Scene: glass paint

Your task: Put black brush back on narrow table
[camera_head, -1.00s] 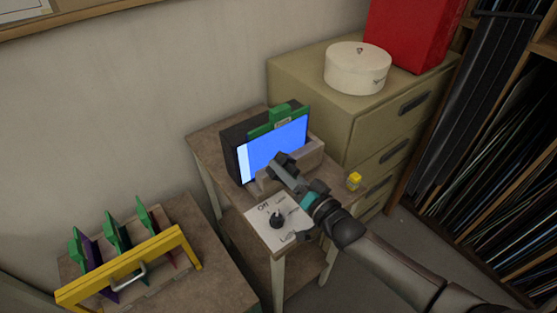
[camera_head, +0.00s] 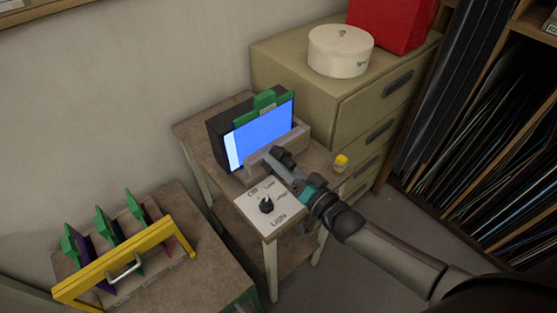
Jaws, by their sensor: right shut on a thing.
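The narrow table (camera_head: 192,128) stands against the wall and holds a blue panel (camera_head: 262,137) with a white strip and a green clip, set upright in a grey holder. My right gripper (camera_head: 272,157) is over this table, just in front of the blue panel and holder. It is shut on a small dark thing that fits the black brush; its shape is hard to tell from the dark fingers. I cannot tell whether it touches the tabletop. My left gripper is not in view.
A control plate with a black knob (camera_head: 266,206) is at the table's front. A small yellow object (camera_head: 341,162) sits at its right edge. A yellow-handled rack (camera_head: 125,262) stands at lower left. A drawer cabinet (camera_head: 283,66) with a round white box (camera_head: 340,52) is behind.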

